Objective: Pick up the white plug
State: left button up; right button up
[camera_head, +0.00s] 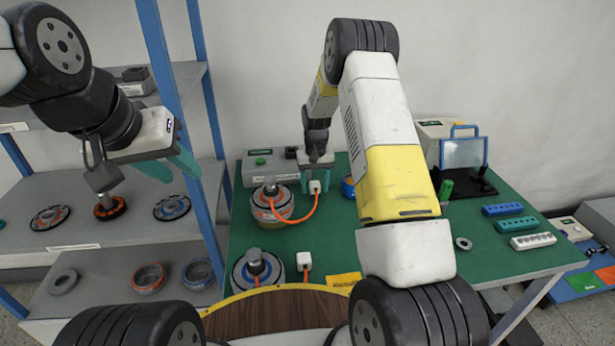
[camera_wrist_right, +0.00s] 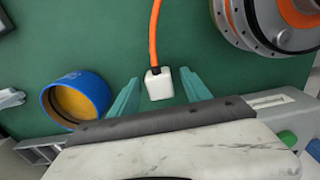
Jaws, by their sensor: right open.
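A white plug (camera_head: 315,187) on an orange cable lies on the green table (camera_head: 400,255). The cable runs to a hub motor (camera_head: 270,205) beside it. In the right wrist view the plug (camera_wrist_right: 159,84) sits between the two teal fingers of my open right gripper (camera_wrist_right: 159,95), with a gap on both sides. In the head view my right gripper (camera_head: 316,172) is right at this plug. A second white plug (camera_head: 304,260) lies nearer me, by another motor (camera_head: 256,268). My left gripper (camera_head: 171,166) is open and empty in front of the shelf, away from the table.
A blue ring with a yellow inside (camera_wrist_right: 76,99) stands left of the gripper in the wrist view. A grey box (camera_head: 264,166) is behind the motor. Blue (camera_head: 503,209) and white (camera_head: 533,241) strips lie at the table's right. The shelf (camera_head: 75,230) at left holds several rings.

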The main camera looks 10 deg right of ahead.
grip_shut()
jog(key=shift+r, duration=0.1)
